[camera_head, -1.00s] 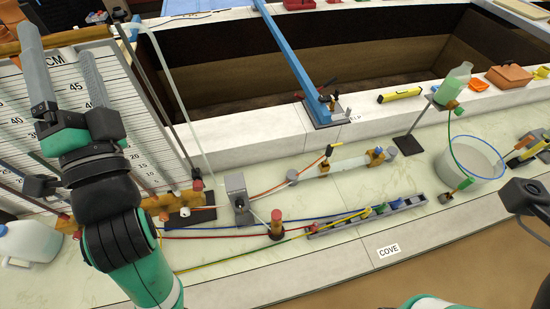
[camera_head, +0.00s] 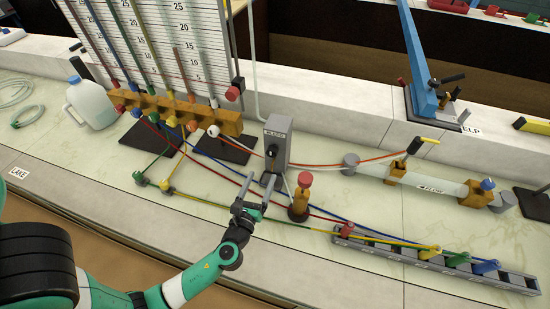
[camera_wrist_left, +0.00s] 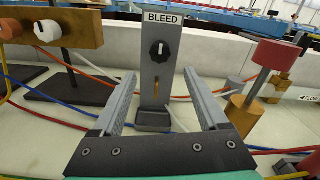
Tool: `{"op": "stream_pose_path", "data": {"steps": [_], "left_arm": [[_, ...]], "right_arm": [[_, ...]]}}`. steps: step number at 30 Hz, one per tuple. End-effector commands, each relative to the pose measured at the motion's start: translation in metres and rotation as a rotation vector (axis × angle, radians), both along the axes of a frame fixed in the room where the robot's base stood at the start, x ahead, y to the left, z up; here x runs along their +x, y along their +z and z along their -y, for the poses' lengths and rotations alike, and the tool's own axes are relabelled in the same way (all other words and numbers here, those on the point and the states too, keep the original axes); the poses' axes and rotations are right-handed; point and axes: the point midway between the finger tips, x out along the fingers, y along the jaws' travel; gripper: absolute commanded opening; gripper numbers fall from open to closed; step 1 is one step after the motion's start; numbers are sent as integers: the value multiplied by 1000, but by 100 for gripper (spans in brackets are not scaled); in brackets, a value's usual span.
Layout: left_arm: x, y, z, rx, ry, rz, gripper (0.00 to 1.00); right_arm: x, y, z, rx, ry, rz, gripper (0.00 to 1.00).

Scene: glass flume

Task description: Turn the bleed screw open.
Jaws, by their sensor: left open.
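The bleed post (camera_head: 277,145) is a grey upright block labelled BLEED, standing on the pale bench in the middle of the head view. In the left wrist view, the post (camera_wrist_left: 151,72) faces me with the bleed screw (camera_wrist_left: 159,51), a black round knob with a light mark, below the label. A small yellowish upright strip shows under the knob. My left gripper (camera_head: 254,193) is open and empty, just in front of the post. In the left wrist view its fingers (camera_wrist_left: 158,88) lie on either side of the post's lower part, short of the knob. My right gripper is out of view.
A red-capped brass fitting (camera_head: 300,197) stands close right of the gripper; it also shows in the left wrist view (camera_wrist_left: 258,80). Coloured tubes run across the bench around the post. A manometer board with a brass manifold (camera_head: 180,112) stands left. A grey rail (camera_head: 440,262) lies right.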

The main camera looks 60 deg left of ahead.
Motion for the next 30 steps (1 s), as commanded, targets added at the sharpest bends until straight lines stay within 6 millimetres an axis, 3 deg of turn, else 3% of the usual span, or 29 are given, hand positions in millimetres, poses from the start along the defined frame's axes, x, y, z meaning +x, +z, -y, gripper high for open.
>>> {"op": "stream_pose_path", "data": {"steps": [15, 27, 30], "left_arm": [[68, 0, -72, 0, 2, 3, 76], [77, 1, -81, -1, 0, 2, 76], [77, 1, -81, -1, 0, 2, 58]], "right_arm": [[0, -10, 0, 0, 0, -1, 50], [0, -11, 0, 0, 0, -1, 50], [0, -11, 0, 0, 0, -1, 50]]}}
